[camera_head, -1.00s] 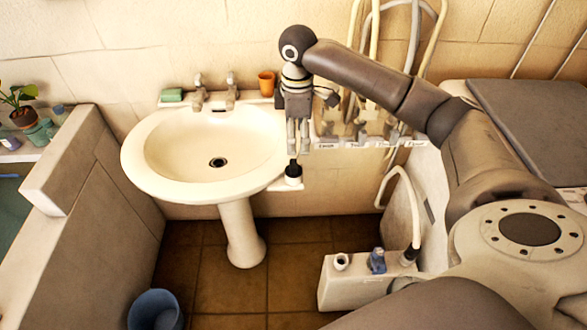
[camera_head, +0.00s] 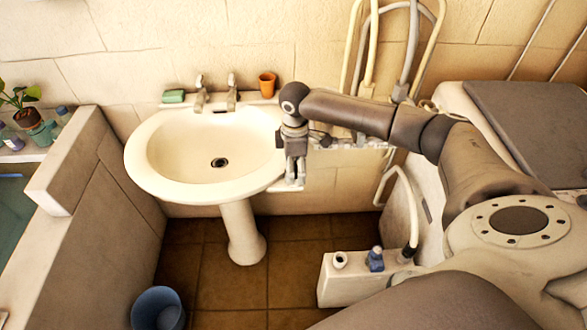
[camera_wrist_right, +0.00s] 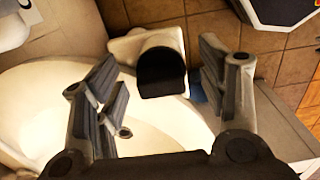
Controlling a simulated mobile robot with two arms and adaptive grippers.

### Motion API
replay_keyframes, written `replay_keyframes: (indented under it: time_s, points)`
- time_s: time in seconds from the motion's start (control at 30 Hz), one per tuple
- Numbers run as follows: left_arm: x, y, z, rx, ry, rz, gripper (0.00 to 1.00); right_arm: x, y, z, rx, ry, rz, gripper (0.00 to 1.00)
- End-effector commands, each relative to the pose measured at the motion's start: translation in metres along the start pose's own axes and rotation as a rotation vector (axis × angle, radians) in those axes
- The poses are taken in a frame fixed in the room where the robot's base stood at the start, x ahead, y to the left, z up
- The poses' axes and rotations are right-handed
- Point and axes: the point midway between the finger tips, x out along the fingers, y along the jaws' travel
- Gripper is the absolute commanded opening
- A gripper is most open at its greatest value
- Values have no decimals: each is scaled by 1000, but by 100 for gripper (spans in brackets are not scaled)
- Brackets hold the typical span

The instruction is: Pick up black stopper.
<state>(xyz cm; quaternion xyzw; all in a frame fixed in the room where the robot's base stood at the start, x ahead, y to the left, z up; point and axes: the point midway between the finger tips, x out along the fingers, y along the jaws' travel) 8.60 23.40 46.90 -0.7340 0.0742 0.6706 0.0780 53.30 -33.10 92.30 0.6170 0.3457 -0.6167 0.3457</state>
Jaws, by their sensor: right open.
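The black stopper (camera_wrist_right: 160,72) shows in the right wrist view, on top of a small white piece (camera_wrist_right: 122,48) beside the basin. My right gripper (camera_head: 295,179) points down at the right edge of the white washbasin (camera_head: 160,185). In the right wrist view my right gripper (camera_wrist_right: 160,66) is open, with one finger on each side of the stopper and visible gaps to it. In the head view the gripper hides the stopper. The basin has a dark drain (camera_head: 219,162). My left gripper is not in view.
Two taps (camera_head: 231,92), a green soap-like block (camera_head: 174,97) and an orange cup (camera_head: 267,84) stand at the basin's back. Hoses (camera_head: 372,45) hang behind my right arm. A blue bucket (camera_head: 157,308) is on the floor. A low wall (camera_head: 85,230) bounds the left.

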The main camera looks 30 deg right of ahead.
Motion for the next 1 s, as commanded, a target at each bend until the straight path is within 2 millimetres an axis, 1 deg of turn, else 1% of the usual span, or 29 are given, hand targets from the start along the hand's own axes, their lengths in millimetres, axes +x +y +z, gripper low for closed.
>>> replay_keyframes:
  time_s: [0.1, 0.13, 0.4, 0.5, 0.8, 0.93, 1.0]
  points:
    - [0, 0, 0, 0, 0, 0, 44, 0, 0, 0, 0, 0, 0, 66]
    - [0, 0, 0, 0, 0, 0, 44, 0, 0, 0, 0, 0, 0, 63]
    - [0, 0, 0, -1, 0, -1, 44, 0, 0, 0, 1, 0, 0, 29]
    - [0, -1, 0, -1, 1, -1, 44, 0, 0, 0, 1, 0, 0, 18]
    - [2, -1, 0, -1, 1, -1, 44, -3, 0, 0, 1, 0, 1, 18]
    - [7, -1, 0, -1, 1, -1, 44, -11, 1, 0, 1, 1, 2, 18]
    - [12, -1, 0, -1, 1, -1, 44, -20, 2, 0, 1, 3, 4, 18]
